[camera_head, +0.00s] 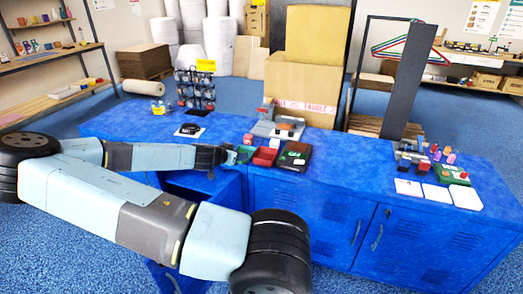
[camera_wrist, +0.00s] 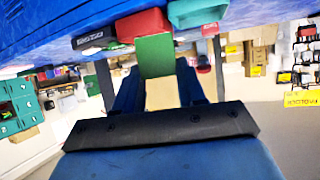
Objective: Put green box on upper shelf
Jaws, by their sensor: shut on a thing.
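My gripper (camera_head: 229,156) reaches over the blue worktop, just left of a small green bin (camera_head: 244,154). In the wrist view the dark blue fingers of my gripper (camera_wrist: 160,85) are shut on a small box (camera_wrist: 155,55) with a green face and a cream face. The box sits between the fingers; in the head view I cannot make it out clearly. A shelf unit stands at the far left.
A red bin (camera_head: 265,157) and a dark green case (camera_head: 294,157) stand right of the green bin. A rack of dark items (camera_head: 196,90) stands behind my gripper. Large cartons (camera_head: 303,85) rise behind the blue worktop (camera_head: 340,165). Blue floor lies between worktop and shelves.

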